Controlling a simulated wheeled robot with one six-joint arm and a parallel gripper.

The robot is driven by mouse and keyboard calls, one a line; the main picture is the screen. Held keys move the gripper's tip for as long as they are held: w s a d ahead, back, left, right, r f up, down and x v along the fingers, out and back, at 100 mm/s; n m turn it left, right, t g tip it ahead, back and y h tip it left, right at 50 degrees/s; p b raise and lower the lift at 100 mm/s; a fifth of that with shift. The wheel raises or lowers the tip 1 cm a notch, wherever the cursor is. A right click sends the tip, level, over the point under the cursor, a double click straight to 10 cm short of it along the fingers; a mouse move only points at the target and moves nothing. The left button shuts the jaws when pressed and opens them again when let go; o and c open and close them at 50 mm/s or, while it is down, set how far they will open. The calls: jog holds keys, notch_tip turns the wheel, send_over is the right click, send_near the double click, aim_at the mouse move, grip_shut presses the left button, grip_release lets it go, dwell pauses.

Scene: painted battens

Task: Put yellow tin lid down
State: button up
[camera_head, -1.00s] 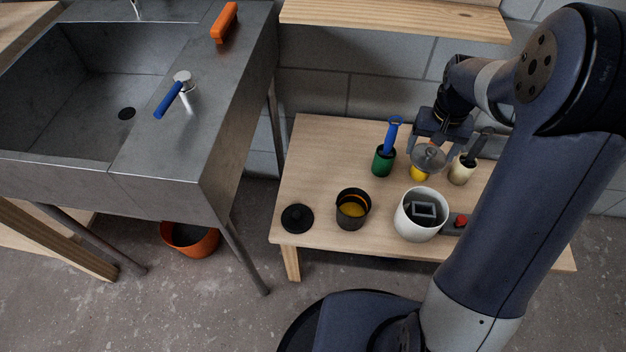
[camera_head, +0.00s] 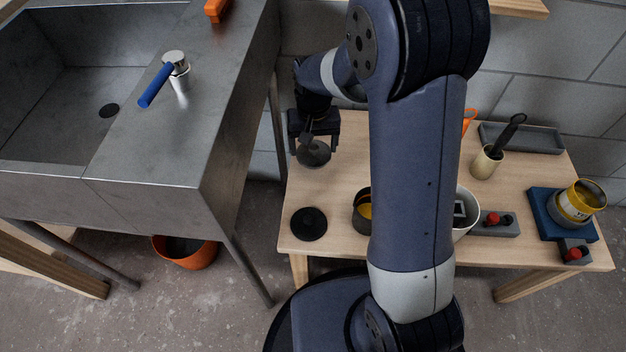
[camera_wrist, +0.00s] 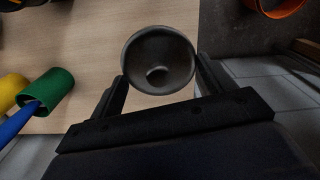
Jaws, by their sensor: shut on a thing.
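The grey round lid (camera_head: 314,157) is held by my gripper (camera_head: 313,145), at the left back part of the wooden table. In the wrist view the lid (camera_wrist: 158,50) sits between the two fingers, its round face toward the camera. My gripper is shut on it. Bare table wood shows below and around the lid; I cannot tell how high it is above the wood. The yellow tin (camera_head: 573,207) stands on a blue block (camera_head: 545,204) at the right end of the table, its top appearing open.
A black lid (camera_head: 309,223) lies at the table's front left, beside a black pot (camera_head: 361,211). In the wrist view, green (camera_wrist: 52,88) and yellow (camera_wrist: 10,90) pots stand left of the gripper. The steel sink (camera_head: 150,150) is left of the table. My arm hides the table's middle.

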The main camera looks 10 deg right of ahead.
aim_at(313, 175)
notch_tip(313, 175, down, 10)
jog(key=b, duration=0.2)
jog(key=shift+r+b, duration=0.15)
jog(key=shift+b, duration=0.2)
jog(key=o, duration=0.9)
jog(key=shift+o, duration=0.2)
notch_tip(313, 175, up, 12)
jog(key=p, duration=0.3)
jog(key=shift+p, duration=0.3)
